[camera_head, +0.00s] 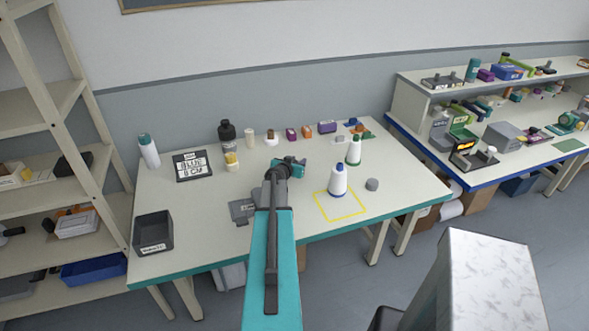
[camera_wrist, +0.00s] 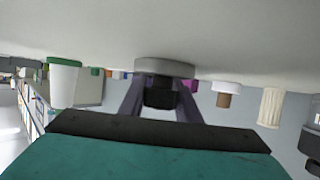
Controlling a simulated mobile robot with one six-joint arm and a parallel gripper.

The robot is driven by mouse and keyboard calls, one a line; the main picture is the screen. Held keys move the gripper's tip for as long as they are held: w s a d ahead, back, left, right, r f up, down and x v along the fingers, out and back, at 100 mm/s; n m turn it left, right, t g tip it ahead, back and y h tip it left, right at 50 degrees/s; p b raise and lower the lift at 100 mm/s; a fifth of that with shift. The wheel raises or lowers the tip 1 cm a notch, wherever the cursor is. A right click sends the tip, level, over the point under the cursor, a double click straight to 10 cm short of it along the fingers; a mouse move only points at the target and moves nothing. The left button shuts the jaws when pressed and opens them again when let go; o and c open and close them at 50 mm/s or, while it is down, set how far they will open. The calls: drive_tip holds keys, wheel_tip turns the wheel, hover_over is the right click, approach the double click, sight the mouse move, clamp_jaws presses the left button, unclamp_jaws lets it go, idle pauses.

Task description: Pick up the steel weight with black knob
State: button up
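The steel weight (camera_wrist: 165,66) shows in the wrist view as a flat grey disc on the tabletop, in a picture turned upside down. Its black knob (camera_wrist: 160,94) points away from the table, between the two dark fingers of my gripper (camera_wrist: 160,88). The fingers flank the knob closely; whether they press on it I cannot tell. In the head view my gripper (camera_head: 289,168) is low over the middle of the table, behind my teal arm. I cannot make out the weight there; the gripper and arm may hide it.
On the table (camera_head: 200,220), a white bottle with blue base (camera_head: 338,181) stands at a yellow square, with a grey cylinder (camera_head: 372,184) to its right. A green-capped bottle (camera_head: 354,150) is behind. A dark bin (camera_head: 153,231) is front left; several small items line the back.

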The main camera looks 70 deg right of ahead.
drive_tip(key=shift+r, duration=0.25)
clamp_jaws()
drive_tip(key=shift+r+b, duration=0.8)
drive_tip(key=shift+r, duration=0.35)
drive_tip(key=s+a+b, duration=0.1)
drive_tip(key=s+a, duration=0.1)
drive_tip(key=a, duration=0.1)
drive_tip(key=s+a+r+b, duration=0.1)
drive_tip(key=s+a+b, duration=0.1)
drive_tip(key=s+a, duration=0.1)
drive_tip(key=s+a+r+b, duration=0.1)
drive_tip(key=s+a+b, duration=0.1)
drive_tip(key=a, duration=0.2)
drive_tip(key=shift+s+a, duration=0.45)
drive_tip(key=shift+a, duration=0.05)
drive_tip(key=shift+r+p, duration=0.2)
drive_tip(key=shift+p, duration=0.25)
drive_tip(key=shift+s+p, duration=0.15)
drive_tip(key=shift+p, duration=0.45)
drive_tip(key=shift+s+a+p, duration=0.1)
drive_tip(key=shift+a+p, duration=0.05)
drive_tip(key=shift+p, duration=0.2)
